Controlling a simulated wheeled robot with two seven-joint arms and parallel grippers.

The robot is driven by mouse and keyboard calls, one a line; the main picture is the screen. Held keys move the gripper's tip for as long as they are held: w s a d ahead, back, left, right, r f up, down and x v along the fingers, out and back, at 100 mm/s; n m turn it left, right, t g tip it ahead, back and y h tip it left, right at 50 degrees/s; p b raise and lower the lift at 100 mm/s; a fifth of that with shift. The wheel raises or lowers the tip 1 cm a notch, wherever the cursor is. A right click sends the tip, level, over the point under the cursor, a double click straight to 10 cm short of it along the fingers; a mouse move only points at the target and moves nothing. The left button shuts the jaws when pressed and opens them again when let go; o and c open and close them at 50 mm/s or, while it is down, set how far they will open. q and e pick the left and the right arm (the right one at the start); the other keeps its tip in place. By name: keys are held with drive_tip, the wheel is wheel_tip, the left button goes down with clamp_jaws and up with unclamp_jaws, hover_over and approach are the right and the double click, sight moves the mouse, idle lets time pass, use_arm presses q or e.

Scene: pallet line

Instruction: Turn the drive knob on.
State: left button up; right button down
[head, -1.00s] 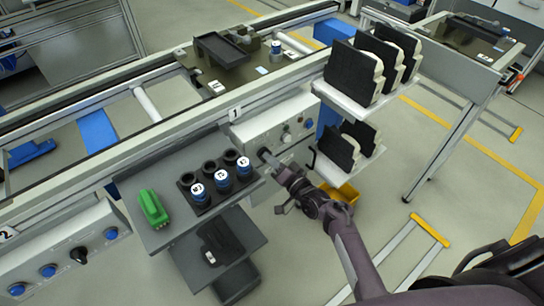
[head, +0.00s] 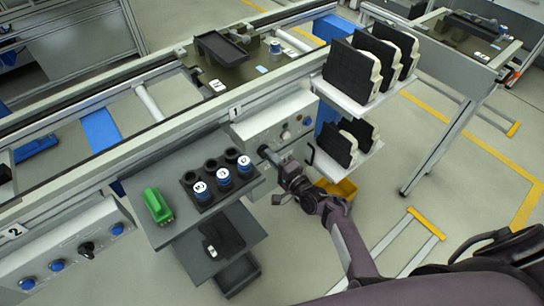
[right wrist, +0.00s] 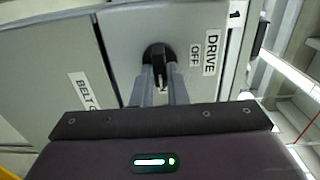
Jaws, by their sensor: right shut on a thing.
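The black drive knob (right wrist: 158,54) sits on a grey panel (right wrist: 60,75) in the right wrist view, beside a label (right wrist: 210,52) reading DRIVE and a smaller one (right wrist: 195,60) reading OFF. My right gripper (right wrist: 160,80) reaches the knob, its two fingers shut on either side of it. In the head view the right gripper (head: 268,156) is at the front of the control box (head: 250,133) under the conveyor rail, and it hides the knob there. My left gripper is not in view.
A rack with black and cream parts (head: 350,70) stands to the right.

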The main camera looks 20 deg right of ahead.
idle(0.4)
drive_tip(key=c, duration=1.4)
unclamp_jaws()
drive_tip(key=shift+c, duration=0.2)
drive_tip(key=v, duration=0.8)
drive_tip(key=shift+w, duration=0.1)
